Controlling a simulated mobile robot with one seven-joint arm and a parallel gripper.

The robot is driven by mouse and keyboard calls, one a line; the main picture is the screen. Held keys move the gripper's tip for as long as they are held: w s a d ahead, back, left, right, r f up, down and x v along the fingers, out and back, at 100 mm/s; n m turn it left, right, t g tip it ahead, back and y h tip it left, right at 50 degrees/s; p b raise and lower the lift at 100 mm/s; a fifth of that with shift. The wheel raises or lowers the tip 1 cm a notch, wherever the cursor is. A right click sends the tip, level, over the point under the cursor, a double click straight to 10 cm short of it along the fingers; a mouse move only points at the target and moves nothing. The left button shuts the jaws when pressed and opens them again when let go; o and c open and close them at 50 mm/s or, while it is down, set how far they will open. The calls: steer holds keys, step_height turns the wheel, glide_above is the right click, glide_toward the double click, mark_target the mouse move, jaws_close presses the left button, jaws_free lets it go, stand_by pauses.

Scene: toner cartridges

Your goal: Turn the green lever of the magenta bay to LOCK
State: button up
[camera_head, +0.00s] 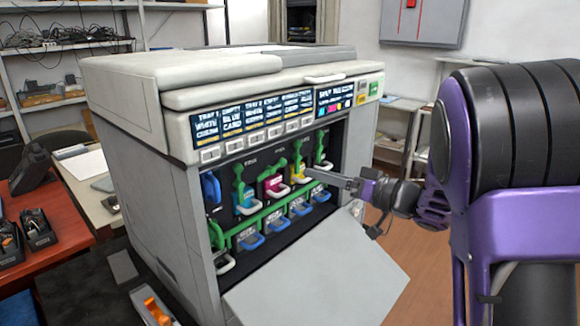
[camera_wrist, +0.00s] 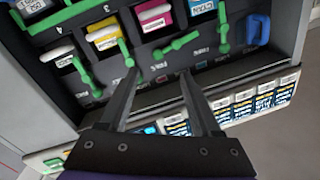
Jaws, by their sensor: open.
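The magenta cartridge (camera_head: 273,184) sits in a bay of the printer's open front, between the cyan and yellow ones. Its green lever (camera_head: 270,171) lies at a slant, unlike the more upright neighbouring levers. In the wrist view, which is upside down, the magenta cartridge (camera_wrist: 155,16) and its slanted lever (camera_wrist: 177,44) show beyond my fingertips. My gripper (camera_head: 312,173) is open and empty in front of the bays, right of the magenta one in the head view. In the wrist view my gripper (camera_wrist: 161,72) has its fingers apart, with the lever beyond the gap. The LOCK marking is not readable.
The yellow lever (camera_wrist: 124,52) and cyan lever (camera_wrist: 223,25) flank the magenta one closely. A green rail (camera_head: 262,212) and blue handles run below the bays. The lowered front door (camera_head: 320,275) slopes out beneath. The printer's panel (camera_head: 265,115) overhangs above.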

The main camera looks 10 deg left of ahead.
mark_target(285, 164)
steer(key=x, duration=0.9)
steer(key=shift+d, duration=0.1)
